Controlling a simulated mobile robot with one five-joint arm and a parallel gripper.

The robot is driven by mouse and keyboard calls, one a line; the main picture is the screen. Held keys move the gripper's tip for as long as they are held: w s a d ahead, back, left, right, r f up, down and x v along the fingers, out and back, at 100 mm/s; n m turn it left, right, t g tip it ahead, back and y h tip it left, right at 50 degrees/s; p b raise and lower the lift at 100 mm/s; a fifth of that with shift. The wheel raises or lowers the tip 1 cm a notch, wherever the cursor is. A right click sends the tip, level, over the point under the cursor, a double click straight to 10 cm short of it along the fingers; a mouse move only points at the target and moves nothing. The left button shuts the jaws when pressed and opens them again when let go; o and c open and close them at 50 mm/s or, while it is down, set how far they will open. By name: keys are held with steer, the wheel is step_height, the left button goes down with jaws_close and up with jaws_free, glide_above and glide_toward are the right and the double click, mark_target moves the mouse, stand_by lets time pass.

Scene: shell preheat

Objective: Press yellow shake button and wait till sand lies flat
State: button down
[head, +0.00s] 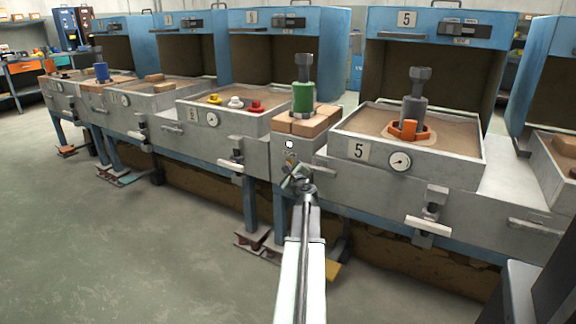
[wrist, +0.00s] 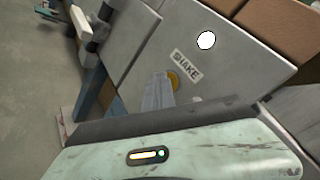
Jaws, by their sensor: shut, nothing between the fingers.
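The yellow shake button (wrist: 174,79) sits beside a "SHAKE" label (wrist: 187,66) on a grey panel in the wrist view. My gripper (wrist: 160,88) is shut and empty, its tips in front of the button and partly hiding it. I cannot tell whether they touch it. In the head view, my gripper (head: 295,175) is at the panel left of station 5, below a white round lamp (head: 289,144). The sand (head: 455,138) fills the station 5 tray (head: 345,139). An orange hexagonal piece (head: 421,133) with a grey handled part (head: 412,108) stands in the sand, which looks slightly raised around it.
A green handled cylinder (head: 303,97) stands on wooden blocks (head: 285,124) above the panel. The tray to the left holds yellow, white and red pieces (head: 234,103). Clamps and handles (head: 430,222) jut from the tray fronts. Open floor (head: 130,240) lies at left.

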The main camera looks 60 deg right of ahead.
steer(key=shift+a, duration=0.85)
steer(key=a, duration=0.5)
stand_by(0.7)
